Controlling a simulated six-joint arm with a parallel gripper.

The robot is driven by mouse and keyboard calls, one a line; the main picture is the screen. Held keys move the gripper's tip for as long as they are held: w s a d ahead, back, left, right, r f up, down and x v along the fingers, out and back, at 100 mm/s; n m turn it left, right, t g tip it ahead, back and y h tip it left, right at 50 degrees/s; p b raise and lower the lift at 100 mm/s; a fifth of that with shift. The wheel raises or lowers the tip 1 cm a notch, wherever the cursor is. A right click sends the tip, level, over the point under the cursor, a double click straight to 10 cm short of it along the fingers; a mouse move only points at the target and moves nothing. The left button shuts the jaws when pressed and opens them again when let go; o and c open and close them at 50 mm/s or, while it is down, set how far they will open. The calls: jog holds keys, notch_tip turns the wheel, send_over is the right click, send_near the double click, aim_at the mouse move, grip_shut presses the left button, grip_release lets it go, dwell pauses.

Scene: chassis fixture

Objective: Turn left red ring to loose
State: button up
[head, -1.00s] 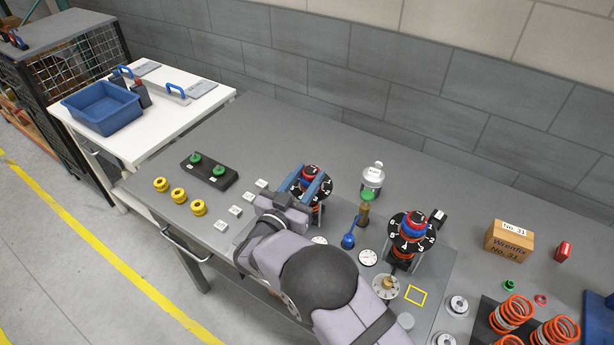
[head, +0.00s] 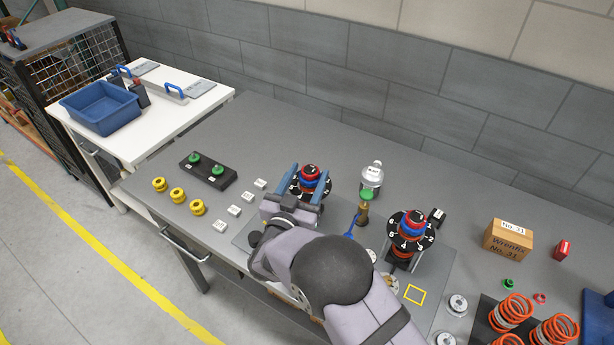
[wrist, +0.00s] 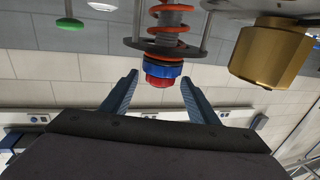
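The left red ring (head: 310,170) sits on top of a blue ring (head: 308,182) above a black dial with white numbers. In the wrist view, the red ring (wrist: 159,82) and the blue ring (wrist: 163,70) show below an orange spring on a grey post. My gripper (head: 308,176) is open, with one blue finger on each side of the left ring stack. In the wrist view, gaps show between the rings and both fingers (wrist: 159,86). The dial's near side is partly hidden by my gripper.
A similar right dial stack (head: 411,226) stands to the right. A silver bottle (head: 371,176) and a brass post with green top (head: 365,205) stand close on the right. White labelled blocks (head: 233,210) and yellow knobs (head: 177,195) lie left.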

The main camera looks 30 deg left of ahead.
jog(key=shift+s, duration=0.1)
jog(key=b+v, duration=0.3)
jog(key=v, duration=0.4)
dwell(0.4)
jog(key=shift+s, duration=0.1)
